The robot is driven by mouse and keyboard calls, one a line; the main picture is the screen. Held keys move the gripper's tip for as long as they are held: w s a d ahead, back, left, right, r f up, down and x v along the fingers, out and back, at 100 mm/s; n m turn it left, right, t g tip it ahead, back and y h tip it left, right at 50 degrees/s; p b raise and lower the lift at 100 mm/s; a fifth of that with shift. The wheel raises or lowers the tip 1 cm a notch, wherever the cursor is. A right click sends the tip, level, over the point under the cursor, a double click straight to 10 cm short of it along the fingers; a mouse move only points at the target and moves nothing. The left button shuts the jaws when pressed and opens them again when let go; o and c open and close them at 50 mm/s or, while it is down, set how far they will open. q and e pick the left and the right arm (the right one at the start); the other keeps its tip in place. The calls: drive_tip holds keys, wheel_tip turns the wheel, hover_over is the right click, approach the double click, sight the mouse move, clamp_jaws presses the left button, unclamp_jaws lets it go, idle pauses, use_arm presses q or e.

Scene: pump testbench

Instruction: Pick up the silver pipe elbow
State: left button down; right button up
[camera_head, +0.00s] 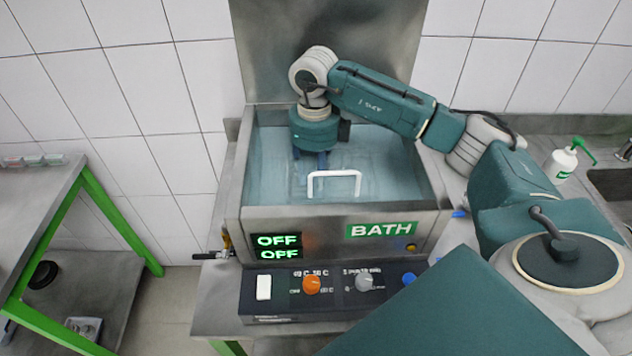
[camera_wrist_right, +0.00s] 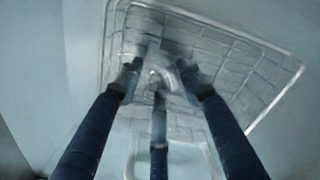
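My right gripper (camera_head: 322,160) points straight down into the water of the bath (camera_head: 240,190), its fingers partly under the surface. In the right wrist view the three dark fingers of the gripper (camera_wrist_right: 158,84) are spread apart. A small silver shape, which looks like the pipe elbow (camera_wrist_right: 156,76), lies between and just beyond the fingertips on a wire basket (camera_wrist_right: 262,90). It is blurred by the water, and I cannot tell whether any finger touches it. The elbow cannot be made out in the head view. My left gripper is not in view.
A white handle (camera_head: 335,174) stands in the bath in front of the gripper. The bath's walls surround it, with a raised lid (camera_head: 330,40) behind. Both displays (camera_head: 278,247) read OFF. A white bottle (camera_head: 562,162) stands at right, a green-legged table (camera_head: 35,205) at left.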

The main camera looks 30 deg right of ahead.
drive_tip(key=shift+c, duration=1.4)
drive_tip(key=shift+r, duration=0.1)
